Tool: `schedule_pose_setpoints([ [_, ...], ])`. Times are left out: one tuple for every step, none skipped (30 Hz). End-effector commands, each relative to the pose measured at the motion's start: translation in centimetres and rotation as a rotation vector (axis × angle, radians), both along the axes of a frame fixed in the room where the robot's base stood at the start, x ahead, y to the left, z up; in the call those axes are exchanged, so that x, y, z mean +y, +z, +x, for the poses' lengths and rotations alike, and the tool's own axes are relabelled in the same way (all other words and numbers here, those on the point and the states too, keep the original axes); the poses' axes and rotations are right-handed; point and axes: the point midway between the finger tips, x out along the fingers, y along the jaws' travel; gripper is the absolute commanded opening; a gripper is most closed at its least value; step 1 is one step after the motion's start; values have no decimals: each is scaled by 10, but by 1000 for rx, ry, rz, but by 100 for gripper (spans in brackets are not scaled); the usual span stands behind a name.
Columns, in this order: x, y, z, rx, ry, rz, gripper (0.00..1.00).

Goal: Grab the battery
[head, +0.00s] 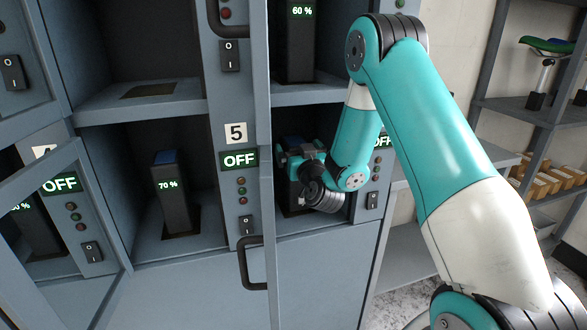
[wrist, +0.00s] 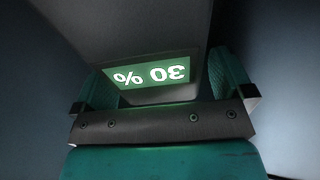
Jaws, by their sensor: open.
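A dark battery (head: 293,141) stands in the lower right compartment in the head view, mostly hidden behind my gripper (head: 301,157). In the wrist view the same battery (wrist: 150,32) fills the upper middle, with a green display reading 30 %, upside down. My gripper (wrist: 160,82) is open there, with one teal finger on each side of the battery. Whether the fingers touch its sides is not clear.
Another battery (head: 174,195) showing 70 % stands in the compartment to the left. One at 60 % (head: 301,45) stands in the compartment above. An open door edge (head: 268,170) is close on my gripper's left. Shelves (head: 545,115) stand at right.

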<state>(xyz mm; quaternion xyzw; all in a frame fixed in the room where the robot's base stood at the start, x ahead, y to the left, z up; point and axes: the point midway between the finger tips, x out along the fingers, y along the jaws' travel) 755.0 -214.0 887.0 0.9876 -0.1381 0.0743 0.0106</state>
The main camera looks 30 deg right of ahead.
Motion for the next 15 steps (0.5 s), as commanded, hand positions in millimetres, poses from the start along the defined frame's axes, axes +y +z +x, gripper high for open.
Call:
schedule_pose_setpoints([
  [-2,3,3,0,0,0,99],
  [-3,4,4,0,0,0,99],
  [-3,4,6,1,1,1,99],
  [-4,3,6,1,1,1,99],
  [-4,3,6,1,1,1,99],
  [-4,3,6,1,1,1,99],
  [-4,3,6,1,1,1,99],
  [-4,2,6,1,0,1,99],
  [-5,2,6,1,0,0,99],
  [-5,2,6,1,0,0,97],
  [-5,2,6,1,0,0,90],
  [-5,2,6,1,-1,0,81],
  [-5,2,6,1,-1,0,74],
  [-5,2,6,1,-1,0,67],
  [-5,2,6,0,-1,0,58],
])
